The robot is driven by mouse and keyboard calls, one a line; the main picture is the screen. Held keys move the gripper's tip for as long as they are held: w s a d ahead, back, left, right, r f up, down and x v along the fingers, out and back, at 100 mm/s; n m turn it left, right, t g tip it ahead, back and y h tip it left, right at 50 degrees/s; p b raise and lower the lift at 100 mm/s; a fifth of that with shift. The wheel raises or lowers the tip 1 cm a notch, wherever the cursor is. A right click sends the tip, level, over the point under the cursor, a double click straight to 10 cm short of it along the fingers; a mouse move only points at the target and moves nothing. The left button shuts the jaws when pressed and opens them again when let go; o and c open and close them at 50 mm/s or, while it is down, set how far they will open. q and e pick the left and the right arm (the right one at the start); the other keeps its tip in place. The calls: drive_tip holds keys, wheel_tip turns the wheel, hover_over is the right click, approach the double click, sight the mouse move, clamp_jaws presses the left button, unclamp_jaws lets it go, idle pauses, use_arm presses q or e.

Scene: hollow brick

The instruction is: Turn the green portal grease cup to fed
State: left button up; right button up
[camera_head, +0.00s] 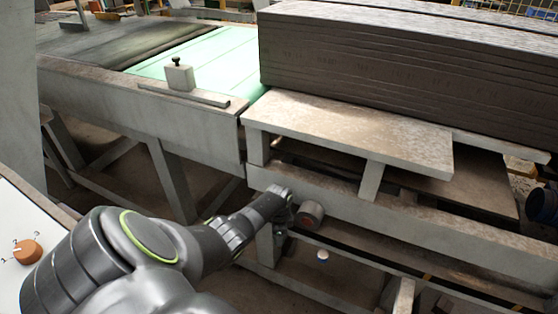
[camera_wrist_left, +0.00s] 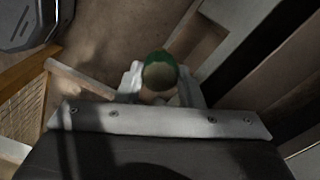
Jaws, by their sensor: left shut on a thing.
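The green portal grease cup (camera_wrist_left: 159,72) shows in the left wrist view as a round, dark green-rimmed piece with a paler face. It sits between the two pale fingers of my left gripper (camera_wrist_left: 160,85), which are shut on its sides. In the head view my left gripper (camera_head: 284,214) is at the front beam of the brick-stack frame, and it hides the green cup there. I cannot read any mark on the cup or tell how far it is turned. My right gripper is not in view.
A round reddish-grey fitting (camera_head: 310,213) is close right of my left gripper, with a blue-and-white cap (camera_head: 322,256) below. An orange knob (camera_head: 27,252) is on a white panel at left. The brick stack (camera_head: 400,70) and green belt (camera_head: 205,60) are behind.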

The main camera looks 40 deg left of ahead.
use_arm(q)
drive_tip(key=m, duration=0.3)
drive_tip(key=shift+m, duration=0.3)
idle(0.3)
drive_tip(key=o, duration=0.7)
drive_tip(key=shift+w+r, duration=0.1)
drive_tip(key=shift+r, duration=0.5)
wheel_tip(320, 180, up, 16)
drive_tip(key=p, duration=0.1)
drive_tip(key=shift+p, duration=0.3)
drive_tip(key=shift+w+r, duration=0.1)
drive_tip(key=shift+r, duration=0.05)
